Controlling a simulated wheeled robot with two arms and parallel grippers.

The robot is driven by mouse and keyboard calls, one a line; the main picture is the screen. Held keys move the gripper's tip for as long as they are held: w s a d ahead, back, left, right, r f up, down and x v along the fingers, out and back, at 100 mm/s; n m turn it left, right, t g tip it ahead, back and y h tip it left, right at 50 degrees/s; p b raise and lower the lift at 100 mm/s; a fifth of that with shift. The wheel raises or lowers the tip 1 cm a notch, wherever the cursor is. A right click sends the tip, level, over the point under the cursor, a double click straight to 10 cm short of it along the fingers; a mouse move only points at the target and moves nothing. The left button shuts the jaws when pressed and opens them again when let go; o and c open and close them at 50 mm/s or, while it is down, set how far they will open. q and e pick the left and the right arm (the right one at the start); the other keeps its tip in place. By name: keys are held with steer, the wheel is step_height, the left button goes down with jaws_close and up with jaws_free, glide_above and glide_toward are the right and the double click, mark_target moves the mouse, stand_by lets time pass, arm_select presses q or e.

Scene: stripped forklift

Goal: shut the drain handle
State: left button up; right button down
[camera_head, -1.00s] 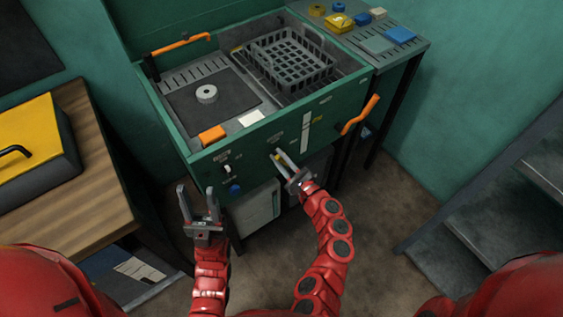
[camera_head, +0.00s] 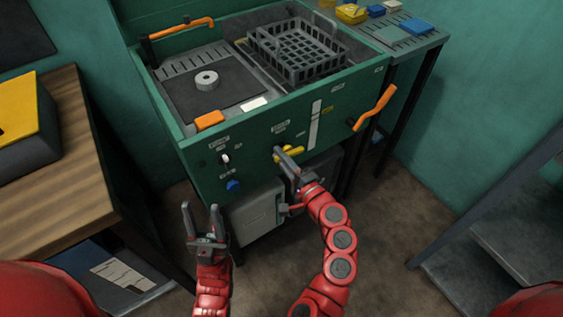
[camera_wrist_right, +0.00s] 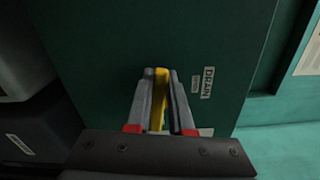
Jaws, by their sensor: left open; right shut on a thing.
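The yellow drain handle (camera_head: 293,151) sits on the green front panel (camera_head: 255,150) of the wash unit, below a small label. It lies roughly sideways in the head view, partly covered by my right gripper (camera_head: 284,156). In the right wrist view the yellow handle (camera_wrist_right: 159,92) is edge-on between the two grey fingers of my right gripper (camera_wrist_right: 160,76), which are closed on it. A DRAIN label (camera_wrist_right: 208,83) is just right of the fingers there. My left gripper (camera_head: 201,210) is open and empty, in front of the unit's lower left.
A blue knob (camera_head: 233,186) and a white-tipped switch (camera_head: 225,158) are on the panel to the left. An orange bar (camera_head: 374,107) juts out at right. A grey container (camera_head: 257,214) stands below. A wooden bench (camera_head: 50,160) is at left, dark steps (camera_head: 515,220) at right.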

steer(key=shift+f+n+b, duration=0.3)
steer(key=shift+n+b, duration=0.45)
steer(key=shift+n, duration=0.15)
steer(key=c, duration=0.8)
jaws_free()
steer(key=shift+s+d, duration=0.1)
steer(key=p+v, duration=0.1)
steer(key=v, duration=1.6)
